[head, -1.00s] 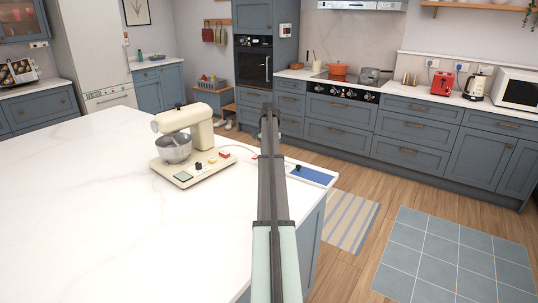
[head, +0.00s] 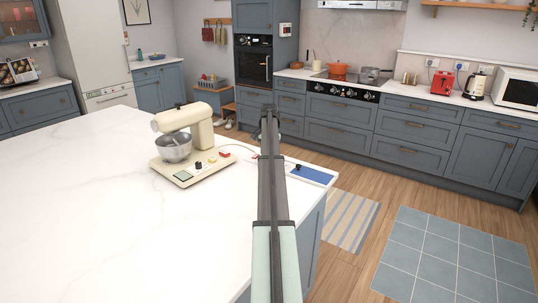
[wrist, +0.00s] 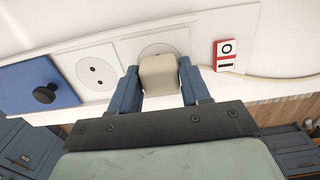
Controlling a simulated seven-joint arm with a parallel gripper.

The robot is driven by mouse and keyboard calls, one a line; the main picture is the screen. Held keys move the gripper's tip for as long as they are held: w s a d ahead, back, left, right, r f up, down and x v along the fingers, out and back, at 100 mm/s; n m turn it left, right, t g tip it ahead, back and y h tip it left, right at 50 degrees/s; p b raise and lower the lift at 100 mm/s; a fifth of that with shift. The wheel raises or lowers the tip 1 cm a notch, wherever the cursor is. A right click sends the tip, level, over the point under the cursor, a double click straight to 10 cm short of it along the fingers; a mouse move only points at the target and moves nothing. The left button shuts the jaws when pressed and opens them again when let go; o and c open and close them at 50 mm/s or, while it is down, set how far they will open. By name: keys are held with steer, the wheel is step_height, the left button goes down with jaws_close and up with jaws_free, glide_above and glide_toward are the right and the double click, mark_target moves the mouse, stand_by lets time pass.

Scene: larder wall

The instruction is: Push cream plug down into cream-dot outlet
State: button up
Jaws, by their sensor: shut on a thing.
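In the wrist view my gripper (wrist: 158,72) is shut on the cream plug (wrist: 160,82), a small block between its two blue fingers. The plug is over the near part of a round outlet (wrist: 162,49) in the white strip and hides part of its face. I cannot tell how far the plug is in, and no cream dot shows. Beside it, to the left, is an empty round outlet (wrist: 97,73) with two holes. In the head view my arm hides the plug, the outlets and my gripper's fingers.
A blue panel with a black knob (wrist: 44,95) is at the strip's left end; a red-and-white switch (wrist: 228,48) is right of the plug. A cream stand mixer (head: 184,124) with a steel bowl (head: 174,148) stands left of my arm. The white worktop (head: 80,200) is clear further left.

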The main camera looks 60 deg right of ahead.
steer(key=shift+f, duration=0.2)
steer(key=o, duration=1)
steer(key=shift+o, duration=0.2)
step_height(320, 180, up, 14)
stand_by(0.5)
